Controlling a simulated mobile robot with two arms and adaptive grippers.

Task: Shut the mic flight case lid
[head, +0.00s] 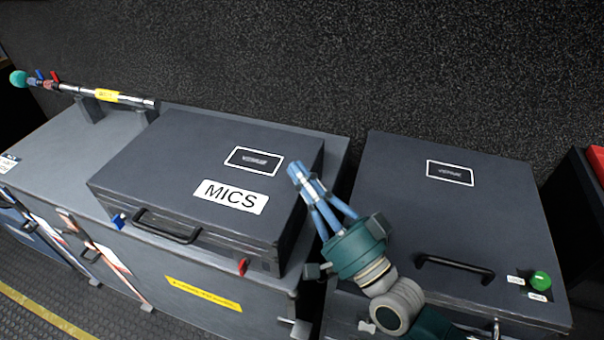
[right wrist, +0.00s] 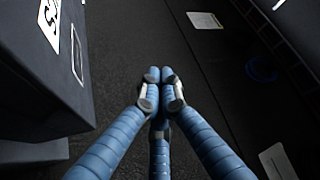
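The dark grey mic flight case (head: 150,180), labelled MICS, sits on a larger grey case in the head view. Its lid looks down and level; no clear gap shows along the front edge. A front handle, a blue latch and a red latch (head: 242,266) show on its front. My right gripper (head: 294,169) is over the right end of the case in the picture, its blue fingers drawn together at the tips. In the right wrist view the fingertips (right wrist: 160,76) meet with nothing between them. A case side (right wrist: 40,90) shows at left there. My left gripper is not in view.
Another dark case (head: 400,190) with a handle and green button (head: 540,281) stands to the right, beyond a narrow gap. A microphone pole (head: 105,95) rests on supports at the back left. A dark textured wall (head: 300,60) is behind.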

